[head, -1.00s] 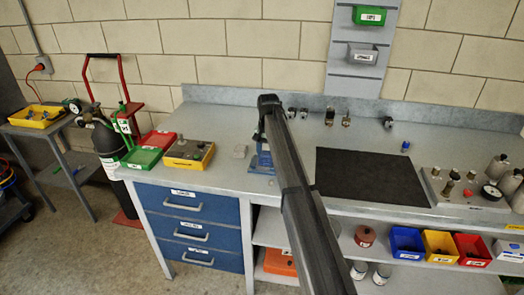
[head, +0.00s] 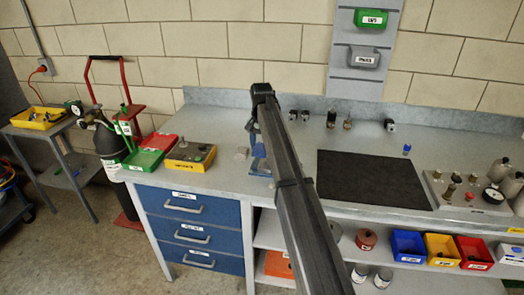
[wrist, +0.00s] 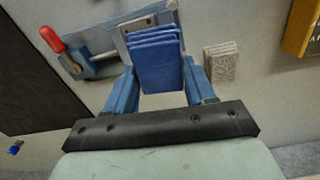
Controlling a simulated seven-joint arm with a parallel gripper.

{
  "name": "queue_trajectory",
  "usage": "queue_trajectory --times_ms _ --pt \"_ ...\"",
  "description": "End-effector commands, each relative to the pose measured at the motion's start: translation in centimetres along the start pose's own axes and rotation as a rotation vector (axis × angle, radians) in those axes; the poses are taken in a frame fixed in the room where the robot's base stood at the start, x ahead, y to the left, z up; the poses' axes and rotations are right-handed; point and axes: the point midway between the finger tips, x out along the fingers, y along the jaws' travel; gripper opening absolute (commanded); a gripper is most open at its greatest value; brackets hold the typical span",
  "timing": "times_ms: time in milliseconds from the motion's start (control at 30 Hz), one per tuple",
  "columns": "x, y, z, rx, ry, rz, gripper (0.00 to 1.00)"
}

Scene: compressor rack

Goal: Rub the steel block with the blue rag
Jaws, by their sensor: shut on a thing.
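The blue rag (wrist: 156,62), a folded stack of cloth, is between the two blue fingers of my gripper (wrist: 162,82) in the wrist view. My gripper is shut on it. The rag is over a blue clamp fixture (wrist: 118,38) with a red-handled toggle clamp. A grey metal piece with holes (wrist: 150,22) shows just beyond the rag; I cannot tell whether it is part of the steel block. The rag hides what is under it, and contact cannot be seen. In the head view my arm covers most of the gripper and of the fixture (head: 260,165).
A grey folded pad (wrist: 221,62) lies on the bench right of the rag; it also shows in the head view (head: 241,153). A yellow box (head: 190,158) stands farther left. A black mat (head: 372,180) lies to the right. Small fittings stand along the back.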

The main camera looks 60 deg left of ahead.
Motion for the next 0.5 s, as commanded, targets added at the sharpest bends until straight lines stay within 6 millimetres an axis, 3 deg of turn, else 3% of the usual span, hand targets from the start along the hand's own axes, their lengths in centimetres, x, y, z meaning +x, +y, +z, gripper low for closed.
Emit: queue_trajectory --times_ms 300,500 --pt "-2.9 0.0 -0.1 0.000 0.001 0.000 0.21" --pt "-3.6 0.0 0.0 0.000 0.000 0.000 0.21"
